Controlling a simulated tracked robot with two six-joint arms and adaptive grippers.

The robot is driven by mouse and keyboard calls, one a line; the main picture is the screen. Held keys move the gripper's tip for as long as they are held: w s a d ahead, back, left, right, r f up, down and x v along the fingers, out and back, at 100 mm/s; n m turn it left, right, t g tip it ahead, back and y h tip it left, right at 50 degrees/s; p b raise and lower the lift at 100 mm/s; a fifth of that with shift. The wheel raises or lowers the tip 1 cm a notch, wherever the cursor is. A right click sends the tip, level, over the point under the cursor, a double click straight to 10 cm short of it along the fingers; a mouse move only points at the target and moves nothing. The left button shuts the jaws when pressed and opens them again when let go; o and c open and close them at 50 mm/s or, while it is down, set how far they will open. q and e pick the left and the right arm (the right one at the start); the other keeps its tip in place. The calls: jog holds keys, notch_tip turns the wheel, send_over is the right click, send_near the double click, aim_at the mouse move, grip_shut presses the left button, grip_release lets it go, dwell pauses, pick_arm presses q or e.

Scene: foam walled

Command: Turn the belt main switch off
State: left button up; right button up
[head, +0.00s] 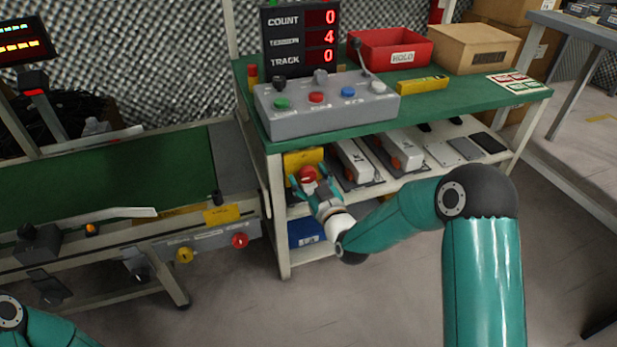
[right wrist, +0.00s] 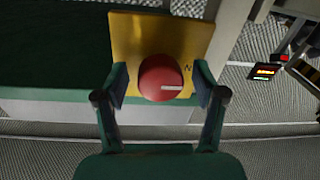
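A red round knob (head: 307,174) sits on a yellow plate (head: 290,159) under the left end of the green bench. In the right wrist view the red knob (right wrist: 162,77) has a white line pointing right, below a dark letter on the yellow plate (right wrist: 160,35). My right gripper (head: 309,180) is at the knob, with one finger on each side of it. In the right wrist view the fingers of the right gripper (right wrist: 160,88) are spread, with narrow gaps beside the knob. Only a link of my left arm shows; its gripper is out of view.
A grey button box (head: 330,104) and a red bin (head: 390,49) stand on the bench top (head: 450,99). White-grey devices (head: 356,160) lie on the shelf beside the knob. A green belt (head: 100,180) runs at the left, with a red button (head: 239,240) on its rail.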

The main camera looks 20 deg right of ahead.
jog(key=c, duration=1.1)
jog(key=m+b, duration=0.2)
jog(key=b, duration=0.1)
jog(key=shift+f, duration=0.2)
jog(key=m+b, duration=0.1)
jog(key=m, duration=0.4)
jog(key=shift+r+m+b, duration=0.1)
jog(key=shift+m+b, duration=0.3)
jog(key=m, duration=0.3)
jog(key=shift+m+t, duration=0.3)
jog(key=shift+m, duration=0.1)
jog(key=m+h, duration=0.1)
jog(key=m, duration=0.6)
jog(key=shift+d, duration=0.1)
